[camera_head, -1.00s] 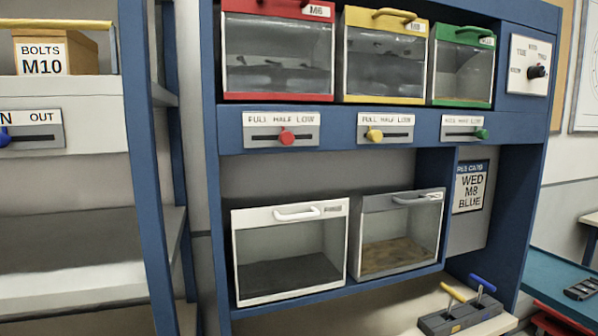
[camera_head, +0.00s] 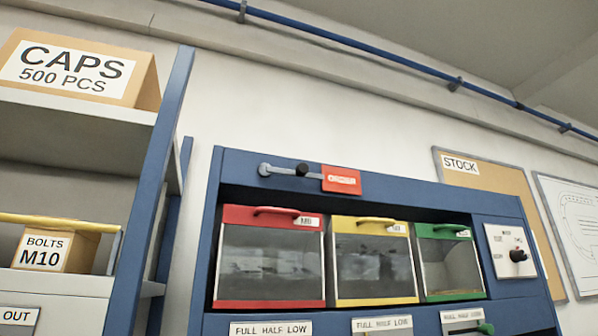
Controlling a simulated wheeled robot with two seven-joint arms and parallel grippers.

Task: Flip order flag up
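The order flag (camera_head: 341,179) is a red plate with white lettering that reads ORDER. It sits at the right end of a grey arm on the top beam of the blue cabinet (camera_head: 210,230). The arm lies roughly along the beam, with a black knob (camera_head: 302,169) on it and a round grey end at the left. The flag lies sideways against the beam, not upright. Neither of my grippers shows in the view.
Red (camera_head: 270,262), yellow (camera_head: 374,266) and green (camera_head: 449,265) bins stand below the flag. A dial panel (camera_head: 514,250) is at the right. A shelf rack with a CAPS box (camera_head: 75,70) and a BOLTS M10 box (camera_head: 55,247) stands at the left.

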